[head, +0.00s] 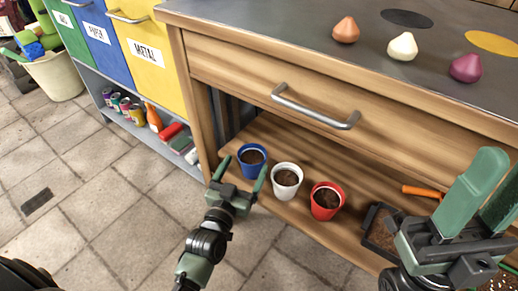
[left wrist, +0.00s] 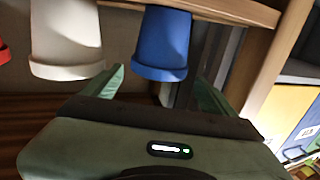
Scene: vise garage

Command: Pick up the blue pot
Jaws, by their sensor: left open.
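The blue pot (head: 252,163) is filled with dark soil and stands upright on the lower wooden shelf, leftmost of three pots. In the left wrist view the blue pot (left wrist: 162,45) appears upside down, ahead of the fingers. My left gripper (head: 244,166) is open, with one finger to each side of the blue pot in the head view; no contact can be made out. My right gripper (head: 499,176) is open and empty at the right, in front of the bench.
A white pot (head: 287,177) and a red pot (head: 326,202) stand just right of the blue one. A drawer with a metal handle (head: 315,107) is above. A dark tray (head: 380,233) and an orange-handled tool (head: 422,191) lie farther right.

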